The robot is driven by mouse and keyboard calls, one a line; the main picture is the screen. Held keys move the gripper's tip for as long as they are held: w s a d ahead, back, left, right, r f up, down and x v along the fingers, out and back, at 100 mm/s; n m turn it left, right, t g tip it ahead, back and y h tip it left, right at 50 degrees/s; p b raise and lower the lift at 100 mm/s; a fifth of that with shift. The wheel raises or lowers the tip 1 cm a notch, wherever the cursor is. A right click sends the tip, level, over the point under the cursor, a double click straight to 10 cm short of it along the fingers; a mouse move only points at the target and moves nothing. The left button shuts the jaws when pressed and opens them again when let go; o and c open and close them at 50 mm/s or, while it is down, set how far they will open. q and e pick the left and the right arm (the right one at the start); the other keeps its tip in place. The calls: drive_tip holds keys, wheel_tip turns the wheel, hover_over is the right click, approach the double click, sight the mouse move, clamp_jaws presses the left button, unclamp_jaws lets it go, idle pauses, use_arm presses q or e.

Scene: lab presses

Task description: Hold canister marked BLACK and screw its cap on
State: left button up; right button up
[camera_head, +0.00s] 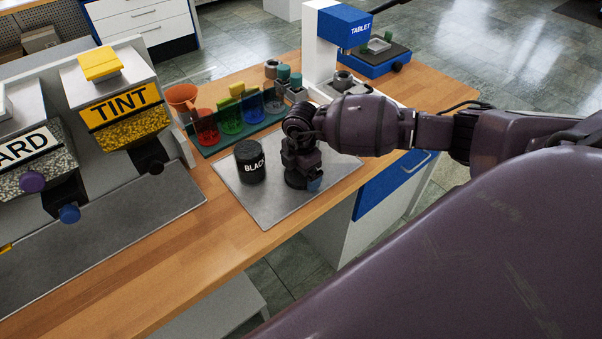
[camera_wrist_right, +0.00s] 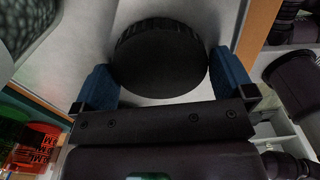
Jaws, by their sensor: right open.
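The black canister marked BLACK (camera_head: 250,162) stands upright on a grey metal sheet (camera_head: 257,211) in the head view. Its top looks dark, and I cannot tell whether it is open. My right gripper (camera_head: 303,182) points down just right of the canister, low over the sheet. In the right wrist view a round black cap with a ridged edge (camera_wrist_right: 160,58) lies between the two blue fingers of my right gripper (camera_wrist_right: 164,84). The fingers are open on either side of it; whether they touch it is unclear. My left gripper is not in view.
Behind the canister a green rack (camera_head: 223,141) holds coloured beakers, with an orange funnel (camera_head: 182,97) beside it. The TINT dispenser (camera_head: 122,106) stands at left. A TABLET press (camera_head: 345,28) stands at the back right. The wooden bench front (camera_head: 178,262) is clear.

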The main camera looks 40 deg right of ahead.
drive_tip(key=c, duration=0.6)
wheel_tip(320, 180, up, 20)
drive_tip(key=shift+r, duration=0.1)
idle(0.4)
